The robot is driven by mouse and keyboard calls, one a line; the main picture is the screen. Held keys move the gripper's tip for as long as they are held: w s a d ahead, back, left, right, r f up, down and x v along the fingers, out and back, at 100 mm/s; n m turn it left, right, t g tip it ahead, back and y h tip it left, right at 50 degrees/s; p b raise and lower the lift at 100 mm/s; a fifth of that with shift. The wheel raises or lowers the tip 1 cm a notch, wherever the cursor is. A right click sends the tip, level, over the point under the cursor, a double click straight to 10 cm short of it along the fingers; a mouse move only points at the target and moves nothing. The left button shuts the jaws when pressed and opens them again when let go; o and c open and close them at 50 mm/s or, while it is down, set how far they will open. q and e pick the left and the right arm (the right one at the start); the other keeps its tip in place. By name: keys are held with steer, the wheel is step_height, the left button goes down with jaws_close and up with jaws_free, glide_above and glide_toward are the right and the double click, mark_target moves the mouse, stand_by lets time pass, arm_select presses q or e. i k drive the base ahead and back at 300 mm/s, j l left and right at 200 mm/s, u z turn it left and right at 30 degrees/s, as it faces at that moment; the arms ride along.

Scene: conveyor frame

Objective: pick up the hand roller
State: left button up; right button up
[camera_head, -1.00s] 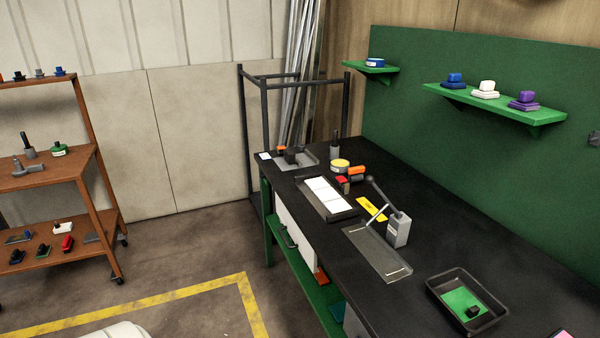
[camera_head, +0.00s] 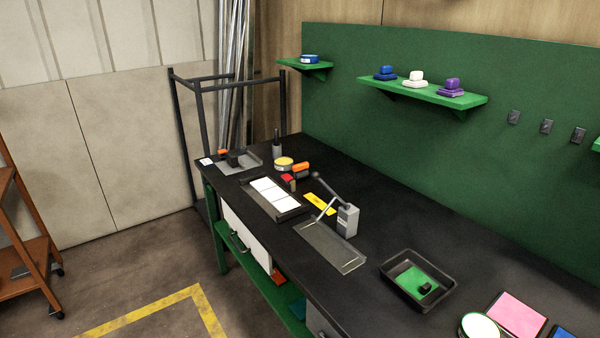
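I cannot clearly make out a hand roller among the small items on the black workbench (camera_head: 388,243). A dark upright handle on a grey base (camera_head: 277,148) stands near the bench's far end. A grey block with a dark lever (camera_head: 347,220) stands beside a shallow clear tray (camera_head: 325,244). Neither of my grippers is in view.
Green wall shelves hold a blue tin (camera_head: 309,59) and blue, white and purple stamp-like items (camera_head: 416,79). A brown rack (camera_head: 35,255) is cut off at left. A pink pad (camera_head: 518,313) lies at lower right. The floor between rack and bench is clear.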

mark_target(300, 171)
steer(key=z, duration=0.35)
steer(key=i+j+z, duration=0.15)
steer(key=j+z, duration=0.75)
steer(key=j, duration=0.2)
steer(key=j+z, duration=0.5)
steer(key=k+j, duration=0.05)
